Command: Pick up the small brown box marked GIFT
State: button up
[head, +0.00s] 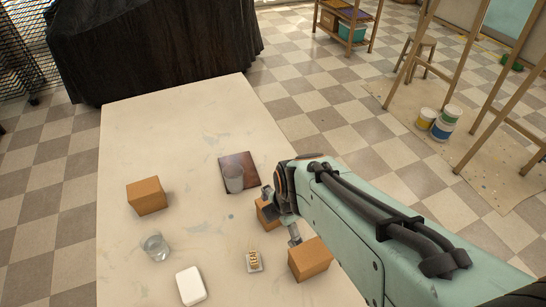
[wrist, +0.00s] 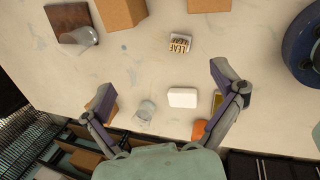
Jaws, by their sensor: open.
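Three plain brown boxes stand on the table: one at the left (head: 147,196), one partly behind my gripper (head: 267,214), and one at the front right (head: 310,260). I can read no GIFT mark on any of them. In the wrist view, the left box (wrist: 108,110) is mostly hidden by a finger, and the other two are at the top (wrist: 122,12) (wrist: 209,4), cut by the edge. My gripper (head: 281,214) is open and empty above the table. Its spread fingers also show in the wrist view (wrist: 163,83).
A white soap bar (head: 190,286), a clear glass (head: 156,247) and a small block lettered LEAF (head: 254,262) are on the pale table (head: 150,120). The table's far part is clear.

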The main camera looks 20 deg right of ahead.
aim_at(311, 253)
jog(key=s+d+f+g, duration=0.1)
jog(key=d+f, duration=0.1)
jog(key=f, duration=0.1)
jog(key=s+d+f+m+g, duration=0.1)
jog(key=d+f, duration=0.1)
jog(key=f, duration=0.2)
jog(key=s+d+f+g, duration=0.1)
jog(key=d+f, duration=0.2)
jog(key=f, duration=0.1)
jog(key=shift+s, duration=0.15)
notch_tip(311, 253, down, 5)
jog(key=shift+r, duration=0.1)
jog(key=shift+f, duration=0.75)
jog(key=c, duration=1.2)
